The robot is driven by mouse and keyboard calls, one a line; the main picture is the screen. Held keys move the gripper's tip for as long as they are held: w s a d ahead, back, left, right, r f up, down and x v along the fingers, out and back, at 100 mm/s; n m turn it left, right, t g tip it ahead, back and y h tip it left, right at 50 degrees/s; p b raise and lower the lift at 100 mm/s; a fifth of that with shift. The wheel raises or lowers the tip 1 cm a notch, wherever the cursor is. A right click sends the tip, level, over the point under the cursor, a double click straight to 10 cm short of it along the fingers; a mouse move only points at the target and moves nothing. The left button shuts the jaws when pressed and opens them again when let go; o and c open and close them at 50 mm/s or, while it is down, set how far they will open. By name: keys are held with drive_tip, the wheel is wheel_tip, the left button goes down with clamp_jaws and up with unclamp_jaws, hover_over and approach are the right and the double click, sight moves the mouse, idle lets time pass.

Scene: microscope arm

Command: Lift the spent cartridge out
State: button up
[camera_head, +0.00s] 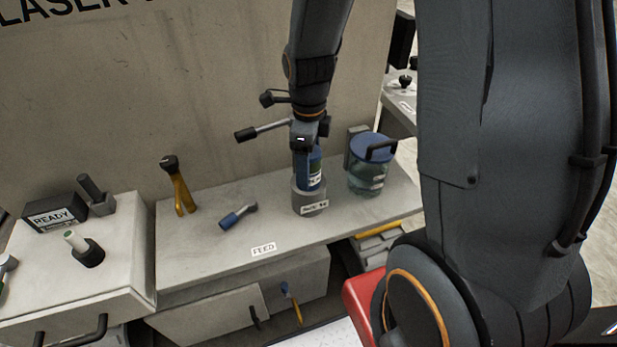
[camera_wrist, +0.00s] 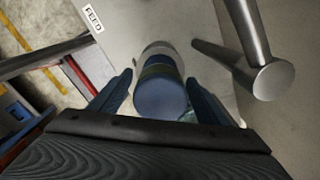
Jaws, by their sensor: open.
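A blue cartridge (camera_head: 310,172) stands upright in a round grey holder (camera_head: 309,201) on the shelf, in the head view. My gripper (camera_head: 307,148) is directly above it, pointing down, and hides its top there. In the wrist view the cartridge's round blue end (camera_wrist: 160,97) lies between the two spread fingers of my gripper (camera_wrist: 162,93). The jaws are open, one finger on each side; I cannot tell whether either touches it. The holder's pale rim (camera_wrist: 158,49) shows behind the cartridge.
A blue-lidded jar (camera_head: 368,172) stands close right of the holder. A blue-and-grey piece (camera_head: 238,216) lies on the shelf to the left, near an orange-handled tool (camera_head: 181,190). A metal rod (camera_head: 268,128) sticks out left beside my gripper. The shelf front is clear.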

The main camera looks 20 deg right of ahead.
drive_tip(key=shift+f, duration=0.1)
drive_tip(key=c, duration=1.5)
drive_tip(key=shift+o, duration=0.2)
